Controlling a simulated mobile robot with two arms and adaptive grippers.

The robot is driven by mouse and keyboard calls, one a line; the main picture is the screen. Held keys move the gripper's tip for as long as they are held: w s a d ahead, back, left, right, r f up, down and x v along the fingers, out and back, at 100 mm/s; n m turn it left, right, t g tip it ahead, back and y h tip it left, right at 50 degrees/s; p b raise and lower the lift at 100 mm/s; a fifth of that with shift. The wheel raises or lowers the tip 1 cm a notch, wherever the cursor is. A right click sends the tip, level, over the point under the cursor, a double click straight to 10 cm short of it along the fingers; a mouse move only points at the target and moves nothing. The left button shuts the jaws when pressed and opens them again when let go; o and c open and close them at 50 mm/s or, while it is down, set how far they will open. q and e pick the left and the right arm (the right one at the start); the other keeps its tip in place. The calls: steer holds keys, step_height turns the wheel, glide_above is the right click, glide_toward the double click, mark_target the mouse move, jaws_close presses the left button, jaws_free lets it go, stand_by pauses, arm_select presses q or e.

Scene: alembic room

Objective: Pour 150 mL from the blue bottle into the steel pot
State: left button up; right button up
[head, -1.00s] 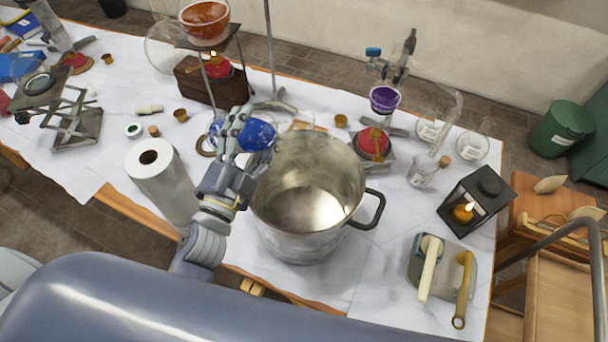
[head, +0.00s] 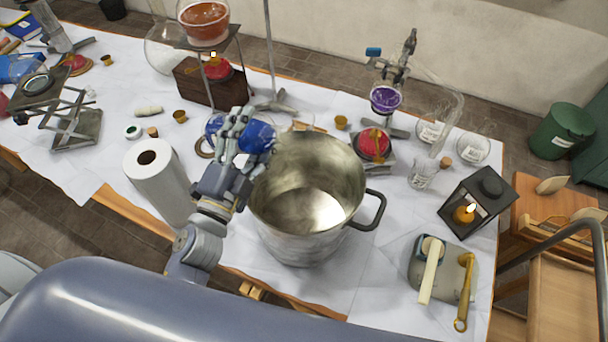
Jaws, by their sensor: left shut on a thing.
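The blue bottle (head: 256,136) is held by my left gripper (head: 236,138), which is shut on it, at the far left side of the pot. The bottle looks tilted, and the fingers hide part of it. The steel pot (head: 300,240) stands on the white-covered table, open at the top, with a black handle on its right. Its inside looks empty, with a bright reflection on the bottom. I cannot see any liquid leaving the bottle. My right gripper is not in view.
A paper towel roll (head: 160,180) stands left of the pot. A lit lantern (head: 478,205) and a grey device with handles (head: 440,262) stand to the right. Glassware, burners and a stand with a purple-filled vessel (head: 385,100) are behind. The cloth right of the pot has free room.

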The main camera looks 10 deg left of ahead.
arm_select(q)
steer(key=shift+w, duration=0.1)
steer(key=shift+w+a+m, duration=0.1)
steer(key=shift+a+m, duration=0.1)
steer(key=shift+m, duration=0.1)
steer(key=shift+s+d, duration=0.2)
steer(key=shift+w+m+b, duration=0.15)
steer(key=shift+m+b, duration=0.15)
steer(key=shift+s+d+m+h, duration=0.25)
steer(key=shift+d+m+h, duration=0.05)
steer(key=shift+d+h, duration=0.1)
steer(key=shift+w+a+f, duration=0.1)
steer(key=shift+w+a, duration=0.05)
steer(key=shift+w, duration=0.05)
